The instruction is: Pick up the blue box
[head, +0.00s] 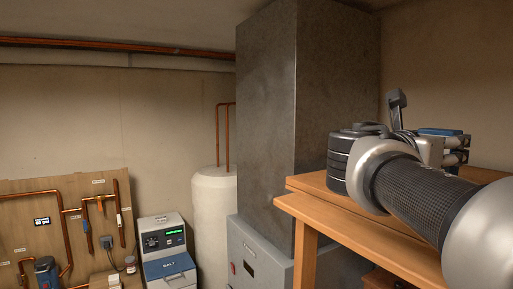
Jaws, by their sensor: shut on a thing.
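My gripper (457,150) is at the right of the head view, above the wooden table, partly hidden behind my own wrist and arm. A small patch of blue, the blue box (440,131), shows right at the gripper, just behind and above its fingers. The gripper is shut on it. Most of the box is hidden by the gripper, so its full shape and whether it touches the tabletop cannot be told.
The wooden table (307,203) stands at the right, close to a tall grey metal duct (268,110) and a grey cabinet (262,258). A white tank (213,220), a salt unit (168,265) and a pipe board (85,215) are further left.

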